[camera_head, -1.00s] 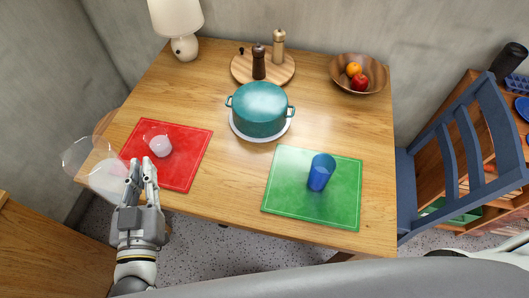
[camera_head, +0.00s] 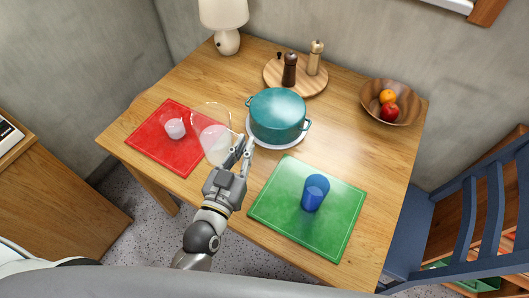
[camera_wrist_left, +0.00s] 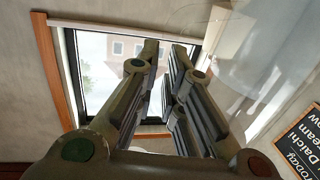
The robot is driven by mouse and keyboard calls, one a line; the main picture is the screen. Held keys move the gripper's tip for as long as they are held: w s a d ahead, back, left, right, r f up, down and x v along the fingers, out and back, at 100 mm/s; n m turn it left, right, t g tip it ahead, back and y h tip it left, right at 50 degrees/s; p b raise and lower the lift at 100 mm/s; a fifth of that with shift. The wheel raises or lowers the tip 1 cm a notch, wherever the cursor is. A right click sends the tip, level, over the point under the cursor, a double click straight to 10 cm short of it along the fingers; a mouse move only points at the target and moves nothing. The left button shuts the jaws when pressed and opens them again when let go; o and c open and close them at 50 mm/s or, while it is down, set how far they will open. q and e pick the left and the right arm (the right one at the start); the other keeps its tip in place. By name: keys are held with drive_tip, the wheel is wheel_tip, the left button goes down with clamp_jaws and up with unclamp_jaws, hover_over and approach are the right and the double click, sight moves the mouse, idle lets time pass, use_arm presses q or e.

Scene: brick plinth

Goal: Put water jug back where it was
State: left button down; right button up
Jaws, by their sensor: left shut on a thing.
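The water jug (camera_head: 212,133) is clear, with pale liquid low in it. In the head view it is by the right edge of the red mat, left of the teal pot. My left gripper (camera_head: 243,147) is just right of the jug, shut on it, apparently at the handle, which the fingers hide. In the left wrist view the fingers (camera_wrist_left: 168,85) fill the middle and the clear jug wall (camera_wrist_left: 245,60) shows faintly at right. I cannot tell whether the jug's base touches the table. My right gripper is not in view.
The red mat (camera_head: 160,150) holds a small pale cup (camera_head: 175,128). The green mat (camera_head: 275,215) holds a blue cup (camera_head: 315,193). The teal pot (camera_head: 277,115) stands close to the gripper. A round board (camera_head: 282,90), fruit bowl (camera_head: 405,98) and lamp (camera_head: 227,42) are farther back.

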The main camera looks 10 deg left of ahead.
use_arm(q)
drive_tip(key=w+d+f, duration=0.4)
drive_tip(key=w+f, duration=0.1)
drive_tip(key=f, duration=0.4)
drive_tip(key=shift+w+d+f+b, duration=0.3)
drive_tip(key=shift+w+d+f, duration=0.05)
drive_tip(key=shift+w+d, duration=0.05)
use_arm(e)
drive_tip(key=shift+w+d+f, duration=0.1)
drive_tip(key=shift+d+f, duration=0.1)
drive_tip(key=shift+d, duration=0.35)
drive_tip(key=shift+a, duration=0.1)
use_arm(q)
drive_tip(key=shift+f, duration=0.2)
drive_tip(key=c, duration=1.8)
unclamp_jaws()
drive_tip(key=shift+s+f, duration=0.1)
drive_tip(key=shift+o, duration=1.3)
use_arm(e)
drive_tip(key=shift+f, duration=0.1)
